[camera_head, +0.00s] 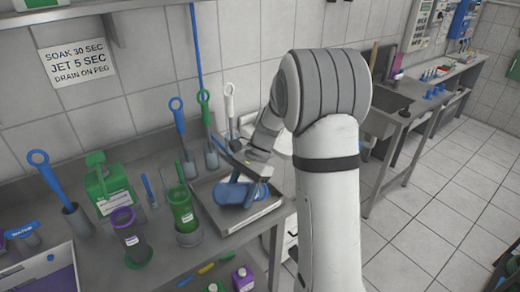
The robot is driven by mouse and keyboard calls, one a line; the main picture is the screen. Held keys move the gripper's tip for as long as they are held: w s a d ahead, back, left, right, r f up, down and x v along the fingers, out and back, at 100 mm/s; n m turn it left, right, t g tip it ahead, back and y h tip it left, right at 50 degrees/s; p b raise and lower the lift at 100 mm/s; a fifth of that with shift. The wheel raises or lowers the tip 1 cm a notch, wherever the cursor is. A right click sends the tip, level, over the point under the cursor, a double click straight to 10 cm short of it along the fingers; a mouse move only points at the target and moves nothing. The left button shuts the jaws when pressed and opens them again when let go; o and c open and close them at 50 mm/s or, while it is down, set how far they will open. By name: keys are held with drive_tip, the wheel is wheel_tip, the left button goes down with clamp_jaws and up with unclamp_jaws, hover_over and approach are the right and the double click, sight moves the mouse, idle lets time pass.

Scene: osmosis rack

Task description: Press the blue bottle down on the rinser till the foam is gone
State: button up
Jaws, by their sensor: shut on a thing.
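The blue bottle (235,193) is over the steel tray (228,224) on the bench, left of my arm. It looks tilted, and its upper part is partly covered by my gripper. My gripper (250,174) is shut on the blue bottle; its fingertips are small and hard to make out. The rinser cannot be made out; the bottle and gripper cover the middle of the tray. I cannot tell whether the bottle touches the rinser, and no foam can be made out at this size.
A green-capped cylinder (182,212), a purple-topped cylinder (128,232) and a green jug (108,188) stand left of the tray. Several blue, green and white ring-handled brushes stand along the wall, one a blue brush (45,172). A steel sink (385,108) is at the right.

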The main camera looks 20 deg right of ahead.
drive_tip(key=r+m+t+y, duration=0.2)
drive_tip(key=s+r+m+t+y, duration=0.1)
drive_tip(key=r+m+y, duration=0.1)
drive_tip(key=m+y, duration=0.1)
drive_tip(key=r+m+t+y, duration=0.2)
drive_tip(key=shift+s+d+r+m+t+y+p, duration=0.2)
drive_tip(key=shift+r+m+t+y+p, duration=0.1)
drive_tip(key=shift+y, duration=0.1)
drive_tip(key=w+d+r+m+t, duration=0.1)
drive_tip(key=d+r+m+t, duration=0.45)
drive_tip(key=t, duration=0.25)
drive_tip(key=w+a+f+b, duration=0.2)
drive_tip(key=w+f, duration=0.1)
drive_tip(key=w, duration=0.3)
drive_tip(key=w+a+f+b, duration=0.3)
drive_tip(key=w+f, duration=0.1)
drive_tip(key=w, duration=0.2)
drive_tip(key=shift+w+y, duration=0.25)
drive_tip(key=shift+y, duration=0.15)
drive_tip(key=shift+s+d+f, duration=0.1)
drive_tip(key=shift+s+f, duration=0.1)
drive_tip(key=shift+f, duration=0.05)
drive_tip(key=shift+f+b, duration=0.5)
drive_tip(key=shift+b, duration=0.15)
drive_tip(key=shift+f+b, duration=0.5)
drive_tip(key=shift+f, duration=0.15)
drive_tip(key=shift+f, duration=0.15)
